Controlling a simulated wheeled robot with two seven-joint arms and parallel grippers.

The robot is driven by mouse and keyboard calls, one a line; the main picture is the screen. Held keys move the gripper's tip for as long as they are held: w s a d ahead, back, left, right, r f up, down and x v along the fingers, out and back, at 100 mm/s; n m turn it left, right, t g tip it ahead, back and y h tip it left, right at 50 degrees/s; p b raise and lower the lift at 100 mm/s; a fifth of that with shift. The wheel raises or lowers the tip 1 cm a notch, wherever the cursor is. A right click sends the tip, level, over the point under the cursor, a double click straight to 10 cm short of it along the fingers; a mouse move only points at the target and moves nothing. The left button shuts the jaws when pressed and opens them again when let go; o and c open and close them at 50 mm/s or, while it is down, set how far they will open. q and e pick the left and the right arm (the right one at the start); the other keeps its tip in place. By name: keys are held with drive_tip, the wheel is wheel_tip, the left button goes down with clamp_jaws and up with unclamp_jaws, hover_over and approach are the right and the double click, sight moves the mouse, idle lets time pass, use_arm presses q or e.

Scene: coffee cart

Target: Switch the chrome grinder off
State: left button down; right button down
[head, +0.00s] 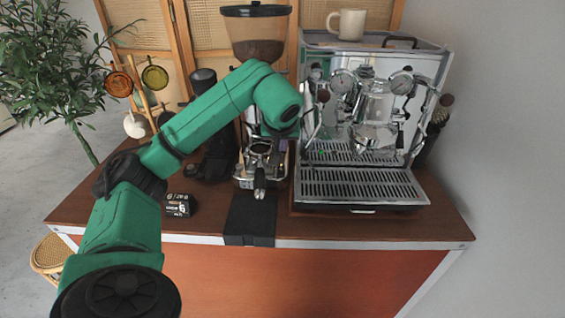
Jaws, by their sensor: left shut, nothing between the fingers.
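The chrome grinder stands left of the espresso machine, with its bean hopper (257,27) on top and dark beans inside. A portafilter (260,168) sits low at its front. My green left arm crosses in front of the grinder and hides most of its body, so I cannot see its switch. My left gripper (280,131) is at the arm's far end, mostly hidden by the wrist, close to the grinder's right side. It is shut and empty; whether it touches the grinder cannot be told. My right gripper is out of view.
The espresso machine (365,173) stands close on the right, with a cream mug (348,23) on top. A small black scale or timer (180,205) and a black mat (250,219) lie near the counter's front. Dark bottles stand at the far right. The counter's front right (420,226) is clear.

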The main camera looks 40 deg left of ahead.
sight(282, 170)
use_arm(q)
drive_tip(key=x, duration=0.3)
drive_tip(key=shift+w+f+p, duration=0.15)
drive_tip(key=shift+f+p, duration=0.1)
drive_tip(key=shift+p, duration=0.05)
drive_tip(key=f, duration=0.3)
drive_tip(key=shift+s+d+f+p, duration=0.1)
drive_tip(key=shift+s+f+p, duration=0.1)
drive_tip(key=shift+f+p, duration=0.2)
drive_tip(key=shift+f, duration=0.2)
drive_tip(key=shift+s+d+f+b, duration=0.2)
drive_tip(key=shift+f+b, duration=0.25)
drive_tip(key=shift+f, duration=0.2)
drive_tip(key=shift+w+a+r+p, duration=0.1)
drive_tip(key=shift+r+p, duration=0.25)
drive_tip(key=shift+p, duration=0.05)
drive_tip(key=shift+w+a+r+p, duration=0.2)
drive_tip(key=shift+w+a+p, duration=0.25)
drive_tip(key=shift+w, duration=0.1)
